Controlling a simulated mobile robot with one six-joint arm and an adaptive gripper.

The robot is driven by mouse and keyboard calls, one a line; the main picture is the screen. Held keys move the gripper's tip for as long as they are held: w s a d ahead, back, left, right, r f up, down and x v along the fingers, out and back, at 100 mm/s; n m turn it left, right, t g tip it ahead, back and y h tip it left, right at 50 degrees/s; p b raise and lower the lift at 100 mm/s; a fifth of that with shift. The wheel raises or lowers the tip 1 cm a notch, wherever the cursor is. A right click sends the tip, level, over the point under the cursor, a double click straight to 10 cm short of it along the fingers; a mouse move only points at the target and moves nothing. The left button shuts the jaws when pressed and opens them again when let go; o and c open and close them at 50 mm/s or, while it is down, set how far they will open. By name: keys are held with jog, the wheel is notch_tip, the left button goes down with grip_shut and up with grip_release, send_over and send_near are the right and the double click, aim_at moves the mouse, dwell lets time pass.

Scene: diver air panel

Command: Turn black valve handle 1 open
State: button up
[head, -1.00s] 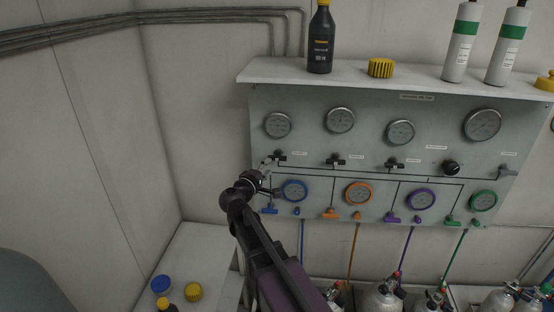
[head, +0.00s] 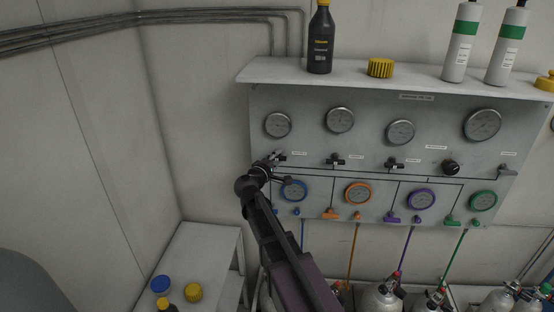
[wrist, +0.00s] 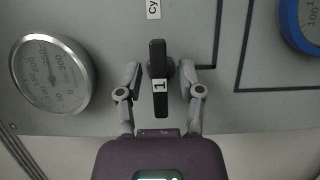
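Black valve handle 1 (wrist: 159,98) is a dark bar with a white "1" label. It stands upright in the middle of the wrist view. In the head view the handle (head: 280,157) is at the upper left of the panel, partly hidden by my gripper. My gripper (wrist: 160,70) is open, with one grey finger on each side of the handle. A narrow gap shows between each finger and the bar, so it does not look gripped. In the head view my gripper (head: 283,169) is in front of the panel's left part.
A round silver gauge (wrist: 52,74) and a blue-rimmed gauge (wrist: 303,24) flank the handle in the wrist view. More black handles (head: 335,161) sit to the right on the panel (head: 375,105). A shelf (head: 275,70) with bottles is above. A side table (head: 205,245) stands lower left.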

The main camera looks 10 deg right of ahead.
grip_shut()
jog(key=n+t+b, duration=0.1)
jog(key=n+b, duration=0.1)
jog(key=n, duration=0.1)
jog(key=shift+f+h, duration=0.15)
jog(key=shift+h, duration=0.15)
jog(key=n+t+b, duration=0.2)
jog(key=n+b, duration=0.1)
jog(key=n, duration=0.2)
jog(key=shift+n, duration=0.3)
jog(key=n+t, duration=0.1)
jog(key=n, duration=0.2)
jog(key=n+t+y+b, duration=0.1)
jog(key=n, duration=0.1)
jog(key=shift+n+y, duration=0.3)
jog(key=shift+n, duration=0.1)
jog(key=shift+r+n+t+y+b, duration=0.1)
jog(key=shift+n+t+y+b, duration=0.3)
jog(key=shift+n, duration=0.85)
jog(key=shift+r+n+t+y+b, duration=0.1)
jog(key=shift+n+t+y, duration=0.55)
jog(key=shift+n, duration=0.6)
